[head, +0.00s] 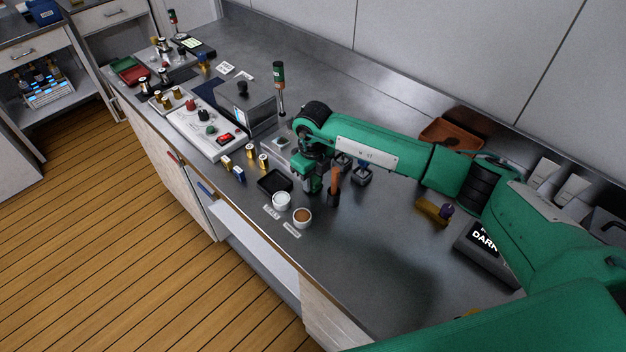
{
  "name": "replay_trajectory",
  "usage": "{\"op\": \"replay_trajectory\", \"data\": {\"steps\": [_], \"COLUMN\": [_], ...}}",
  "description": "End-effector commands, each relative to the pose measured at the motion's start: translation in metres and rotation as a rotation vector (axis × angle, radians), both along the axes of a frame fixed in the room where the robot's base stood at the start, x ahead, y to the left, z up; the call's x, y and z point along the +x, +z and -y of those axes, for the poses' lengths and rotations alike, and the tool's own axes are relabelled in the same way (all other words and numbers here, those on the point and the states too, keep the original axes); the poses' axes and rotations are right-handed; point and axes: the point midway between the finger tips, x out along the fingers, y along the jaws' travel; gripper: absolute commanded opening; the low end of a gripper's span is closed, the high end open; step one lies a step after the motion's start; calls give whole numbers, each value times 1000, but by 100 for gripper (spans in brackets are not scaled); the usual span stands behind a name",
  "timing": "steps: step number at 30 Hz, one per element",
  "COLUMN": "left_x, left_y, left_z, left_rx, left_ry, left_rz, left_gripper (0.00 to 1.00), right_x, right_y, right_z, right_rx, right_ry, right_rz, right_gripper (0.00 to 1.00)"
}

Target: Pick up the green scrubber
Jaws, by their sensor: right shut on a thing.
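My right arm reaches in from the right across the counter, and its gripper (312,180) points down at the middle of the counter. The gripper is shut on a small dark green thing (313,186), which looks like the green scrubber. The fingers and arm hide much of it. I cannot tell whether its lower end touches the counter. My left gripper is not in view.
An orange-handled tool in a dark holder (334,197) stands just right of the gripper. A black tray (275,182), a white cup (281,201) and a brown-filled cup (302,217) are close in front. A control panel (205,128) lies left.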

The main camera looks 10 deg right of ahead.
Motion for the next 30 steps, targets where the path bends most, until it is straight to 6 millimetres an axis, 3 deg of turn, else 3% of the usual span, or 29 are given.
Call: {"op": "replay_trajectory", "data": {"steps": [8,21,30], "left_x": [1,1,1], "left_y": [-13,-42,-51], "left_z": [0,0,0], "left_rx": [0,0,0], "left_ry": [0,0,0], "left_rz": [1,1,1], "left_gripper": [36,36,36], "right_x": [1,1,0], "right_y": [34,140,185], "right_z": [0,0,0], "right_rx": [0,0,0], "right_ry": [0,0,0], "right_rz": [6,6,1], "right_gripper": [10,10,10]}}
